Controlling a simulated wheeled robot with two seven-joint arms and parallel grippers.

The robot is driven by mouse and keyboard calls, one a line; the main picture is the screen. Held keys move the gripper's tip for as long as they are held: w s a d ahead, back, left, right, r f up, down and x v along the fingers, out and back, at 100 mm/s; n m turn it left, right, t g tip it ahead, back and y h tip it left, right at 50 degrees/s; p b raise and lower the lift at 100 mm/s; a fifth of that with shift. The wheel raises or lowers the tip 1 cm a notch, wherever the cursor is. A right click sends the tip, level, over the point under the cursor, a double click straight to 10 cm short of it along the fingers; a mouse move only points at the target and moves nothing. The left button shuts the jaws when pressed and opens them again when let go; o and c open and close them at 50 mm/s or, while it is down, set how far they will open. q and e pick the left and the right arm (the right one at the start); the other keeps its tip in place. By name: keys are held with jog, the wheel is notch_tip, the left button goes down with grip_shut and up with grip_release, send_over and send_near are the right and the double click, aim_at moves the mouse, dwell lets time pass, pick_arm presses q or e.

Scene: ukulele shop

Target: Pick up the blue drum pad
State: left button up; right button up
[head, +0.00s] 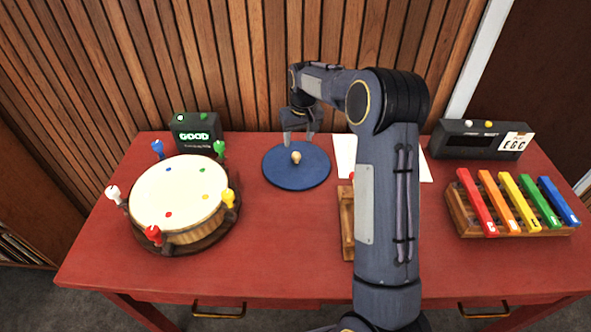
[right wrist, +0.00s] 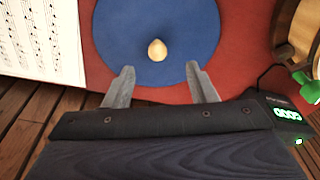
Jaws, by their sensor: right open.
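The blue drum pad (head: 296,178) is a flat round disc lying on the red table. A small pale knob (head: 296,157) stands up from its middle. My right gripper (head: 299,137) hangs over the back part of the pad, with its two fingers apart and nothing between them. In the right wrist view the pad (right wrist: 157,28) and its knob (right wrist: 157,50) lie beyond the fingertips, roughly centred between the fingers of the right gripper (right wrist: 158,75). My left gripper does not show in either view.
A drum (head: 178,195) with coloured pegs stands left on the red table (head: 290,255). White sheet music (head: 345,150) lies right of the pad. A wooden item (head: 347,225), a coloured xylophone (head: 515,205) and a dark box (head: 480,140) stand farther right.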

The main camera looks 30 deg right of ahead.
aim_at(296, 154)
jog(key=f, duration=0.3)
jog(key=w+f, duration=0.1)
jog(key=f, duration=0.2)
jog(key=w+f+p, duration=0.1)
jog(key=f, duration=0.2)
jog(key=shift+w+d+f, duration=0.15)
jog(key=shift+d+f, duration=0.15)
jog(key=shift+r, duration=0.1)
grip_shut()
